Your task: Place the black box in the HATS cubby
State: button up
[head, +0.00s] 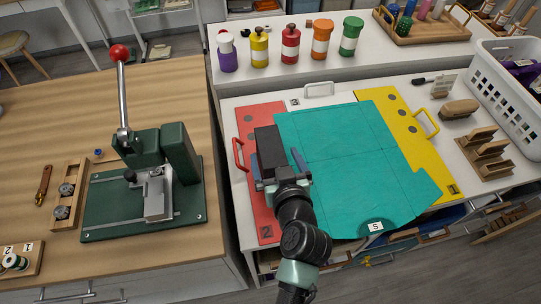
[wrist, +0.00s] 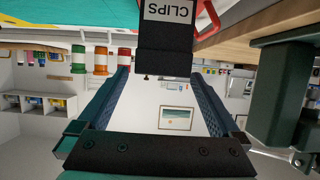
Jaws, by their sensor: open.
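The black box (head: 268,143) stands at the left of the white worktop, over the red panel and beside the teal sheet. In the wrist view the black box (wrist: 167,40) is at the top, with a white label reading CLIPS. My gripper (head: 277,163) is at the near end of the box. Its blue fingers are apart, and the wrist view shows my gripper (wrist: 158,75) open with the box at the fingertips' end. I cannot tell whether the box sits between the fingers. No cubby labelled HATS can be made out.
A green press (head: 150,175) with a red-knobbed lever stands on the wooden table at left. The teal sheet (head: 350,150) lies between red (head: 262,215) and yellow (head: 405,120) panels. Several coloured jars (head: 290,45) stand behind. A white basket (head: 500,85) is at right.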

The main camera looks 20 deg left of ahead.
aim_at(272, 151)
jog(key=shift+p+x, duration=0.55)
jog(key=shift+x, duration=2)
jog(key=shift+a+r, duration=0.1)
jog(key=shift+c, duration=0.2)
grip_shut()
notch_tip(272, 151, up, 10)
jog(key=shift+f, duration=0.1)
